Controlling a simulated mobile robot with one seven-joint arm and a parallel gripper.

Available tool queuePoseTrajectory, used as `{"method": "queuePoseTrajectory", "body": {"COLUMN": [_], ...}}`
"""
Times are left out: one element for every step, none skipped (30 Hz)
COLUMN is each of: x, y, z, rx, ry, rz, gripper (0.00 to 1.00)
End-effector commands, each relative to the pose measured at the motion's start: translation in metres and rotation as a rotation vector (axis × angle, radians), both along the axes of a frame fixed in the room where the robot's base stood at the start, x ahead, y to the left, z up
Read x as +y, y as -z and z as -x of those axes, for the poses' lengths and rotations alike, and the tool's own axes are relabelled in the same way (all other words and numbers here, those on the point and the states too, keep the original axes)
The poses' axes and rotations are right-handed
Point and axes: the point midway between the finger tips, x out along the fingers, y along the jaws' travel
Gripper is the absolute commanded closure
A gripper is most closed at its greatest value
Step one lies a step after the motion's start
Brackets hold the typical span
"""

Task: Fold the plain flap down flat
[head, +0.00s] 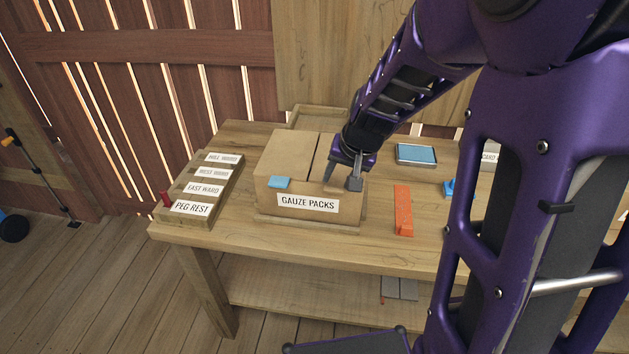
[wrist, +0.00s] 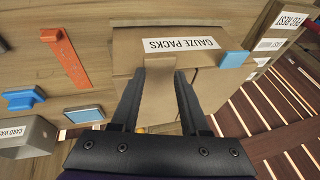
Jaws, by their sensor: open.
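The cardboard box (head: 265,208) labelled GAUZE PACKS stands on the wooden table. Its left top flap (head: 286,152) lies closed, with a blue tab (head: 279,182) at its front edge. The plain flap is on the right side, partly hidden by my gripper (head: 342,185). A lighter cardboard strip (wrist: 158,80), apparently part of the plain flap, shows between my fingers in the wrist view. My gripper (wrist: 159,72) is open, its fingers to either side of that strip. I cannot tell whether they touch it, or the flap's exact angle. The blue tab also shows in the wrist view (wrist: 233,60).
A labelled peg rack (head: 198,188) stands left of the box. To the right are an orange bar (head: 403,210), a blue-topped tray (head: 416,154) and a blue block (head: 449,187). A wooden wall closes off the back. Some tabletop in front of the box is clear.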

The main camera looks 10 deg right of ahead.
Motion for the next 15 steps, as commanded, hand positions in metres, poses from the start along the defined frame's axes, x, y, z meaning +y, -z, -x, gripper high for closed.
{"method": "queuePoseTrajectory", "body": {"x": [0.000,0.000,0.001,0.001,0.001,0.002,0.002,0.003,0.004,0.004,0.005,0.005,0.006,0.006,0.007], "y": [0.000,-0.001,-0.002,-0.003,-0.003,-0.005,-0.006,-0.007,-0.008,-0.009,-0.009,-0.010,-0.012,-0.013,-0.014], "z": [0.000,0.001,0.002,0.004,0.006,0.009,0.011,0.013,0.016,0.018,0.021,0.023,0.026,0.028,0.031], "rx": [0.000,0.000,-0.001,-0.001,-0.001,0.000,-0.001,-0.001,-0.001,-0.001,0.000,-0.001,-0.001,-0.001,0.000], "ry": [0.000,0.000,0.000,0.000,-0.001,-0.001,-0.001,-0.001,-0.001,-0.001,-0.001,-0.001,-0.001,-0.001,-0.001], "rz": [0.000,0.000,0.000,0.000,0.001,0.000,0.001,0.000,0.000,0.001,0.000,0.001,0.000,0.000,0.000], "gripper": [0.55,0.55,0.55,0.55,0.55,0.55,0.55,0.55,0.55,0.55,0.55,0.55,0.55,0.55,0.55]}}
